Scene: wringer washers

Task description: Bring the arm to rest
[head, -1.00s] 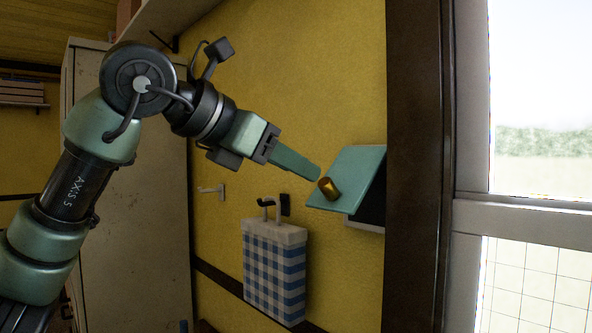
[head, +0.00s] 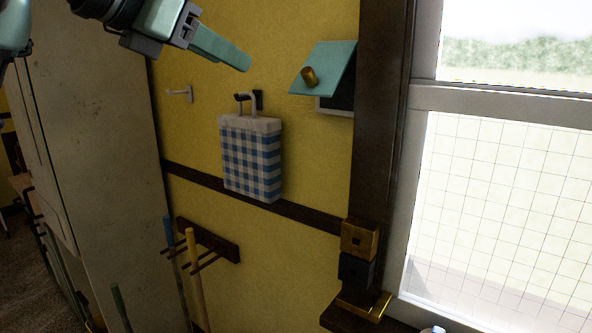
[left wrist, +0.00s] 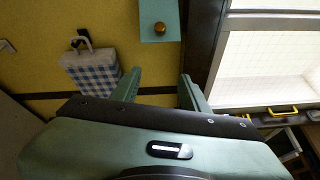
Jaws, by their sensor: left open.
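My left arm comes in at the top left of the head view. Its green gripper (head: 243,66) points right and down, in front of the yellow wall and left of a small open door. In the left wrist view the two fingers (left wrist: 158,88) stand apart with nothing between them. The small teal door (head: 326,66) has a brass knob (head: 309,77) and is swung open from a dark box on the wall; it also shows in the left wrist view (left wrist: 158,12). The gripper appears clear of the door. My right gripper is out of view.
A blue checked bag (head: 250,160) hangs from a wall hook below the gripper. An empty hook (head: 180,94) is to its left. A tall pale cabinet (head: 95,150) stands at left, a peg rack (head: 208,240) with long handles below, a window (head: 500,200) at right.

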